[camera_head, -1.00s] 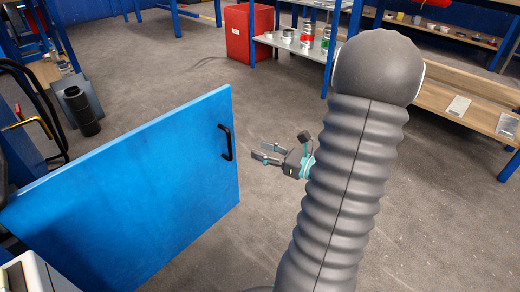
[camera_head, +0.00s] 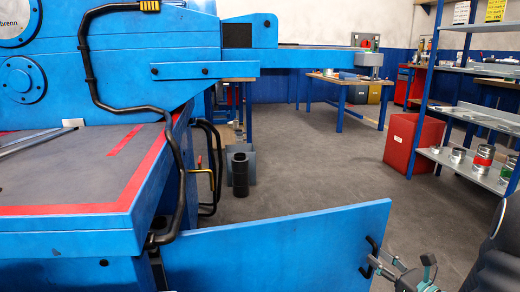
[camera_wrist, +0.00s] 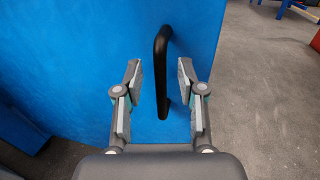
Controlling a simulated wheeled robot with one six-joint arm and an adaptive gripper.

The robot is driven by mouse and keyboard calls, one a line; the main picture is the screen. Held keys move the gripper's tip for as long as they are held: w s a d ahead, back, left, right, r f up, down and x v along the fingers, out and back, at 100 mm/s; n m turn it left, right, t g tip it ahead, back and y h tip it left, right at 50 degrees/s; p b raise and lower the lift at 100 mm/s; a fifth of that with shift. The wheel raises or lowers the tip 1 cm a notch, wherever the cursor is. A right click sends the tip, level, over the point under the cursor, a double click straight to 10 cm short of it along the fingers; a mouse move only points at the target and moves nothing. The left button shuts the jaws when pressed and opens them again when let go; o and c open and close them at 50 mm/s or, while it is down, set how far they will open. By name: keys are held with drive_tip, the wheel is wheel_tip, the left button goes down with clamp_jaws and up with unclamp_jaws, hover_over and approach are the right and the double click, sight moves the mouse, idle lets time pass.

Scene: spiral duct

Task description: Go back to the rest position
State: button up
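My gripper (camera_wrist: 162,75) is open and empty in the wrist view, its two grey fingers apart. A black bar handle (camera_wrist: 162,65) on a blue panel door (camera_wrist: 75,60) shows between the fingers in the picture, with gaps on both sides. In the head view my gripper (camera_head: 376,258) is at the lower right, beside the free edge of the blue panel door (camera_head: 270,250), its fingertips close to the handle. I cannot tell how deep the handle lies between the fingers. My grey arm covers the lower right corner.
A big blue machine (camera_head: 150,50) with a red-edged table fills the left. A black cylinder (camera_head: 239,175) stands on the floor behind the door. A red bin (camera_head: 413,145) and a blue shelf rack (camera_head: 470,120) stand at right. Grey floor between is clear.

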drive_tip(key=shift+x, duration=1.25)
